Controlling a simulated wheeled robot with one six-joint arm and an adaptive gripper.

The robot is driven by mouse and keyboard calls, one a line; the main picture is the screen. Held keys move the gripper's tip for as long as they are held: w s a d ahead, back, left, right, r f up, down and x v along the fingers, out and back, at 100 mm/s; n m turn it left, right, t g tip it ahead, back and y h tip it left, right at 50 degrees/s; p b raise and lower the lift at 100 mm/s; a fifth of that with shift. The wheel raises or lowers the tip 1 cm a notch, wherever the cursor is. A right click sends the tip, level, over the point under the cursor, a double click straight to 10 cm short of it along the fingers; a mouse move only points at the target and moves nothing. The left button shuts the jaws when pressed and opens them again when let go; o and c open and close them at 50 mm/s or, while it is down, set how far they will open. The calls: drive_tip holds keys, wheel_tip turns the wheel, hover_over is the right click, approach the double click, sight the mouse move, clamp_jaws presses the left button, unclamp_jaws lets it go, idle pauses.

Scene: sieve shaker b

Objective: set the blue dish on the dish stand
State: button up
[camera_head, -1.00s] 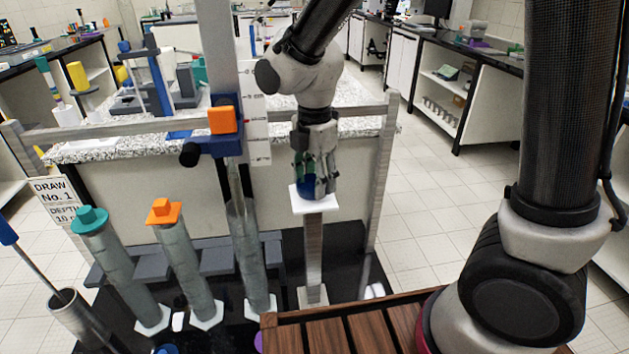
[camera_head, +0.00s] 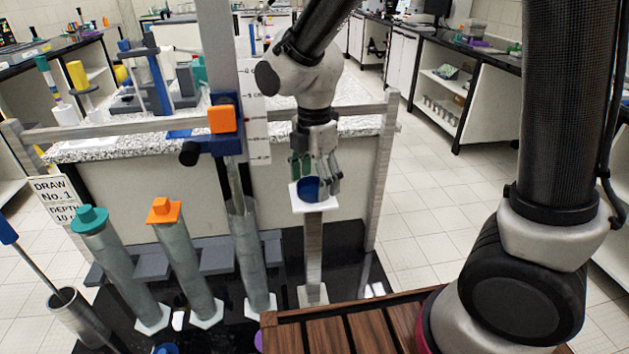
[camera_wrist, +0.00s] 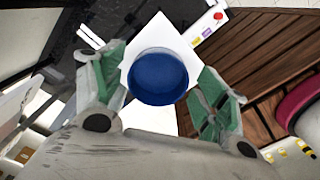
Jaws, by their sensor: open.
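The blue dish (camera_head: 309,188) rests on the white square top of the dish stand (camera_head: 313,207), a tall grey post standing on the black base. In the wrist view the dish (camera_wrist: 158,77) sits on the white plate (camera_wrist: 184,37), seen from above. My gripper (camera_head: 316,186) is open, with its green-padded fingers apart on either side of the dish. Part of the dish is hidden behind a finger in the head view.
Grey tubes with a teal cap (camera_head: 90,219) and an orange cap (camera_head: 164,211) stand to the left. A vertical rod with an orange block (camera_head: 222,119) stands close left of the stand. A brown slatted surface (camera_head: 350,332) lies in front. A metal rail (camera_head: 350,111) runs behind.

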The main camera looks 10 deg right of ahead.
sight(315, 191)
wheel_tip(315, 191, up, 12)
idle(0.3)
drive_tip(key=s+d+r+m+t, duration=0.1)
drive_tip(key=s+d+m+t, duration=0.1)
drive_tip(key=s+d+m, duration=0.5)
drive_tip(key=s+d+r+m+t, duration=0.2)
drive_tip(key=s+d+m, duration=0.5)
drive_tip(key=d+m, duration=1)
drive_tip(key=shift+d, duration=1.25)
